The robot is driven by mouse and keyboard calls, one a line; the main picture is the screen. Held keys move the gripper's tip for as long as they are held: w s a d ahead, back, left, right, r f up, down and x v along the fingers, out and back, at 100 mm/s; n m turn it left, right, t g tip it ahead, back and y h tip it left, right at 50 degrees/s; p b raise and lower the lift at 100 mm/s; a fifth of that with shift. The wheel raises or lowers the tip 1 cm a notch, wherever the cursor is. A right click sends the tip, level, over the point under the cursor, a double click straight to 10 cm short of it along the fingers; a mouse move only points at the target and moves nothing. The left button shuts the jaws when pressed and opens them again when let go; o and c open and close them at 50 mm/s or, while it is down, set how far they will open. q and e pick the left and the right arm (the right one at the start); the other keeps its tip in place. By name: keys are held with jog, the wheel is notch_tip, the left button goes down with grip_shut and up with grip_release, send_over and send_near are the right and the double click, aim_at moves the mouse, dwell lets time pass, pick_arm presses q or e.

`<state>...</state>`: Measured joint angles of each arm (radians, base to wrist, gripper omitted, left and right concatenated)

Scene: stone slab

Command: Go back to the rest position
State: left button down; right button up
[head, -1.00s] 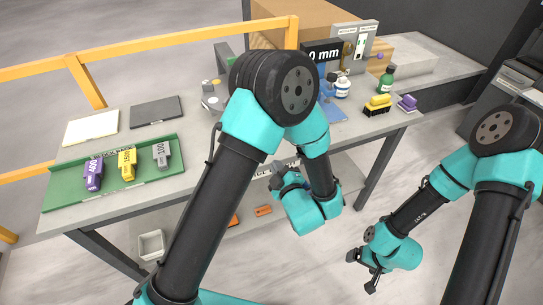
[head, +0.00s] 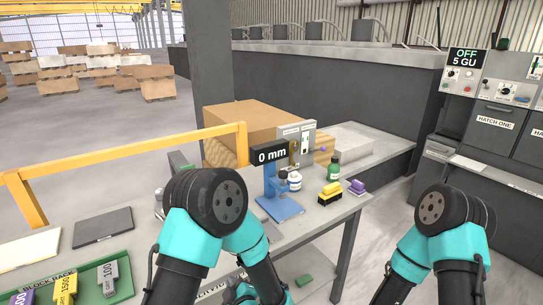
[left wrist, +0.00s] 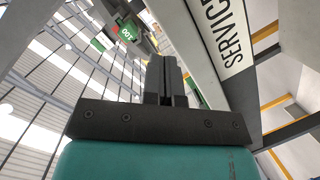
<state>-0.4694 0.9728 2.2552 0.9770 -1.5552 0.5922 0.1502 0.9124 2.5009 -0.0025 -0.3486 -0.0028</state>
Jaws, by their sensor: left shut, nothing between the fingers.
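My left gripper (left wrist: 166,85) shows in the left wrist view, with its two dark fingers pressed together and nothing between them. It points up past a table edge with a white SERVICE sign (left wrist: 222,30). In the head view my left arm bends down in front of the table, and only a teal part near its wrist shows at the bottom edge; the fingers are hidden there. My right arm stands to the right of the table, and its gripper is below the picture.
On the table, a green rack (head: 126,270) holds numbered blocks, including yellow (head: 64,290) and grey (head: 108,279). A blue gauge stand (head: 280,208), green bottle (head: 333,168), yellow brush-like block (head: 330,193) and purple one (head: 357,187) stand farther right. A yellow rail (head: 120,160) runs behind. Hatch cabinets (head: 490,125) stand right.

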pick_arm(q)
jog(key=a+f+m+g+h, duration=0.3)
jog(key=a+f+m+h, duration=0.1)
jog(key=f, duration=0.4)
jog(key=s+a+f+m+g+h, duration=0.3)
jog(key=s+f+m+g, duration=0.1)
jog(key=s, duration=0.4)
jog(key=s+a+f+m+g+h, duration=0.3)
jog(key=s+f+m+g+h, duration=0.1)
jog(key=s+f+m+g, duration=0.1)
jog(key=s+f+g, duration=0.1)
jog(key=s+f, duration=0.1)
jog(key=s, duration=0.1)
jog(key=shift+a, duration=0.25)
